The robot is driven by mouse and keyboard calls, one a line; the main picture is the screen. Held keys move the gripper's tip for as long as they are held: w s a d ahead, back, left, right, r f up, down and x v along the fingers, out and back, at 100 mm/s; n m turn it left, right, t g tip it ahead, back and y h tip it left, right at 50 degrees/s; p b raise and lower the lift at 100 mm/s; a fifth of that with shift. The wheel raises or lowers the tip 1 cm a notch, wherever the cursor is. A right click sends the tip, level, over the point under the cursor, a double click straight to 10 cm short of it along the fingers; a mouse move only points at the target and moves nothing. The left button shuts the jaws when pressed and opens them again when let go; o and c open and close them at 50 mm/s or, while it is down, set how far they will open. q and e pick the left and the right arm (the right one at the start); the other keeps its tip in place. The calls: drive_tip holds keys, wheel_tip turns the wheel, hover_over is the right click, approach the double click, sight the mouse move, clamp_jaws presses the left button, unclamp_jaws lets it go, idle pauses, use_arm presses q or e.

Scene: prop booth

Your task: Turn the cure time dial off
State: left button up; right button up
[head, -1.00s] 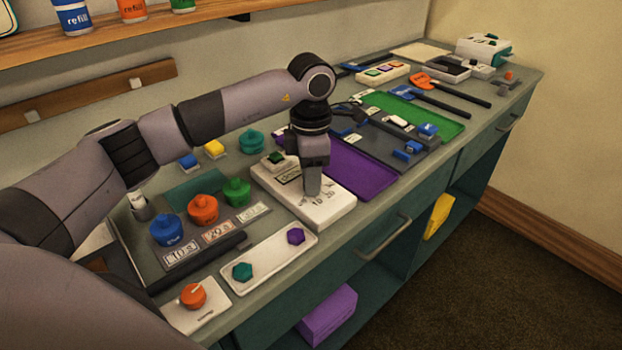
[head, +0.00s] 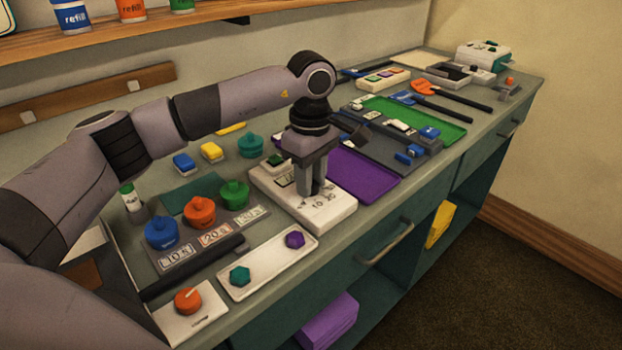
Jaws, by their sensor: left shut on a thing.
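A white box (head: 335,211) with printed numbers, a small display and a green button (head: 277,159) stands on the bench, left of the purple tray. My left gripper (head: 311,190) points straight down onto this box. Its fingers are shut on the cure time dial, which they hide almost wholly, so I cannot read its setting. Some of the numbers show in front of the fingertips. My right gripper is not in view.
Left of the box stand blue, orange and green lidded pots (head: 200,212) with time cards. In front lie a white tray (head: 268,262) with two knobs and a plate with an orange dial (head: 188,300). A purple tray (head: 365,172) is close on the right.

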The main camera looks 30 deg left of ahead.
use_arm(q)
drive_tip(key=shift+m, duration=0.5)
idle(0.3)
drive_tip(key=o, duration=1.1)
drive_tip(key=shift+c, duration=0.2)
drive_tip(key=shift+r, duration=3.65)
drive_tip(key=shift+s, duration=0.1)
